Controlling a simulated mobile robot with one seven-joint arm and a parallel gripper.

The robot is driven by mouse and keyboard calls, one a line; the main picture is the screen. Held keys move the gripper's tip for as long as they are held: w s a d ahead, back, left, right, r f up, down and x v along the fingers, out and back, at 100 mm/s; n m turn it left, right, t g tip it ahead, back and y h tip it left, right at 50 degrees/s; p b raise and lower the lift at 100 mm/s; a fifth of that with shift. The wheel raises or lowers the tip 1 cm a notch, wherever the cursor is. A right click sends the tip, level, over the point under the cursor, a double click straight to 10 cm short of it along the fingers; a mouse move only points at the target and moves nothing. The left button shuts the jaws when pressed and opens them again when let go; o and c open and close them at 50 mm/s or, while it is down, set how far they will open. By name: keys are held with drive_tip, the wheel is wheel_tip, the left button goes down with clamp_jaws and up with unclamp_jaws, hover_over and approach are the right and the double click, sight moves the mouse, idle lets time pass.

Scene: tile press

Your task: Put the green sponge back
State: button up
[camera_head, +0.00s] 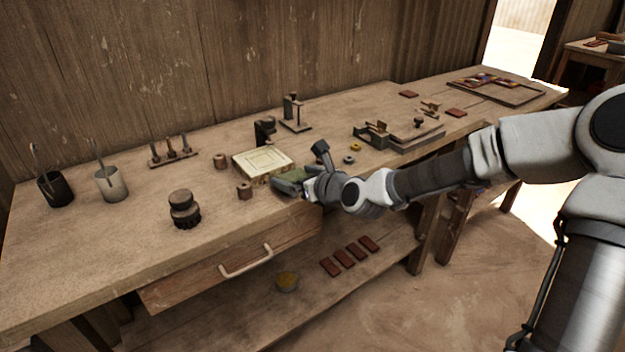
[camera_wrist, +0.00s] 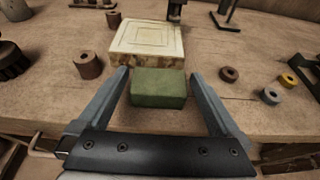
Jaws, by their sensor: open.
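The green sponge (camera_wrist: 158,88) is a small block lying on the workbench, just in front of a pale square tile block (camera_wrist: 148,42). My gripper (camera_wrist: 160,85) is open, with one finger on each side of the sponge and gaps visible between them. In the head view my gripper (camera_head: 288,186) is low over the front part of the bench, beside the tile block (camera_head: 264,162). The sponge (camera_head: 296,174) is partly hidden by my gripper there.
Two cups hold tools, the pale one (camera_head: 111,184) nearer. Small rings (camera_wrist: 270,96) lie to the right. A drawer (camera_head: 236,268) is under the bench's front edge.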

drive_tip(key=p+v, duration=0.4)
drive_tip(key=v, duration=0.7)
idle(0.3)
